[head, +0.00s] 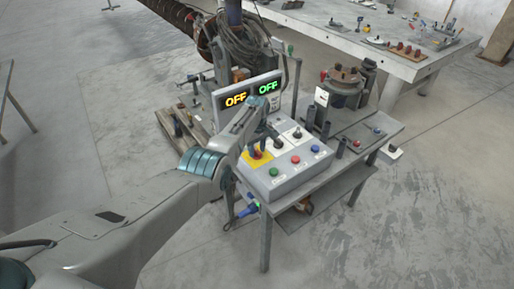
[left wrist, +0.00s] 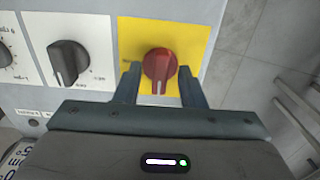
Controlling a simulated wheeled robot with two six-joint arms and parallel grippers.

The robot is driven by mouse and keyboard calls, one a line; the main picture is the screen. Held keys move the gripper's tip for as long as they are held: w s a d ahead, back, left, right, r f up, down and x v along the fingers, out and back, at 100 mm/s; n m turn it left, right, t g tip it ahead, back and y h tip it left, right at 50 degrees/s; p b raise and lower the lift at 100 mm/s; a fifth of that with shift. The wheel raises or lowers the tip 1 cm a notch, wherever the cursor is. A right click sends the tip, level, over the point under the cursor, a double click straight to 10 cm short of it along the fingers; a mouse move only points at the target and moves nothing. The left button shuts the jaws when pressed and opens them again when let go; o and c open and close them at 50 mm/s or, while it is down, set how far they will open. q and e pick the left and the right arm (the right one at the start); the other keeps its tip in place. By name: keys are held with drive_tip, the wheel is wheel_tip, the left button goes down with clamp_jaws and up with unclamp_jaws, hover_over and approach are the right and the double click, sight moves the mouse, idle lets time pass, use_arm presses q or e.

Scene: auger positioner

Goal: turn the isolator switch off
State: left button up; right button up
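The isolator switch is a red rotary knob (left wrist: 160,66) on a yellow plate (left wrist: 194,32) on the control box. In the left wrist view its grip ridge points about straight down, tilted slightly. My left gripper (left wrist: 158,80) is open, with one finger on each side of the knob and a gap showing at both sides. In the head view the left gripper (head: 262,140) is over the yellow plate (head: 256,159), and it partly covers the red knob. My right gripper is not in view.
Black knobs (left wrist: 69,62) on white plates sit beside the yellow plate. The grey control box (head: 290,175) has green, red and blue buttons. A display (head: 248,93) behind it reads OFF in yellow and in green. A drum device (head: 345,85) stands to the right.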

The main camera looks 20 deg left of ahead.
sight(257, 150)
use_arm(q)
drive_tip(key=shift+r, duration=0.45)
wheel_tip(257, 150, up, 10)
drive_tip(key=b, duration=0.1)
drive_tip(key=shift+b, duration=0.4)
drive_tip(key=shift+f, duration=0.1)
